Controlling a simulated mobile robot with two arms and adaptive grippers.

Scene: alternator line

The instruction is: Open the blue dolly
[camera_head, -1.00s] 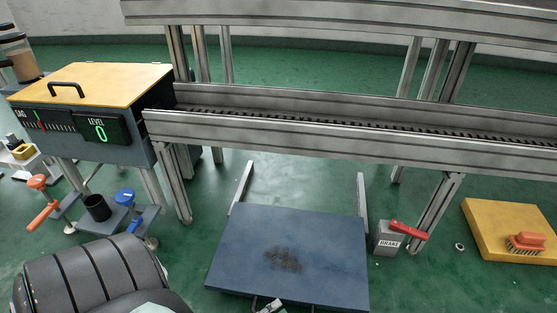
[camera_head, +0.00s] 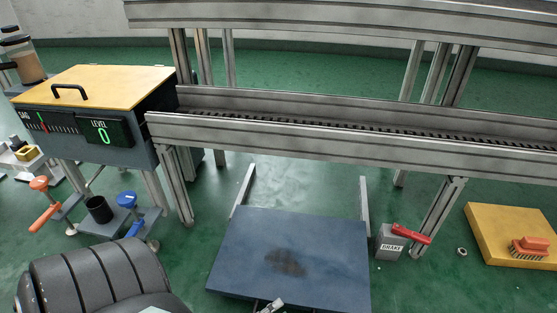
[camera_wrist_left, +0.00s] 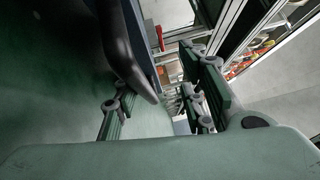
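The blue dolly (camera_head: 320,245) is a flat blue plate at the bottom centre of the head view. It lies below the conveyor, between two metal rails, with a dark smudge on its top. A small pale metal part (camera_head: 270,306) shows at its near edge, cut off by the frame; I cannot tell what it is. In the left wrist view my left gripper (camera_wrist_left: 165,105) has its green-padded fingers spread apart. A dark rounded edge (camera_wrist_left: 125,50) is close to them; I cannot tell whether they touch it. My right gripper is not in view.
A grey brake box (camera_head: 390,243) with a red lever (camera_head: 411,234) stands right of the dolly. A yellow platform (camera_head: 490,222) with an orange brush (camera_head: 530,247) is at the right. Conveyor legs (camera_head: 438,215) stand behind. A yellow-topped machine (camera_head: 125,80) is at the left.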

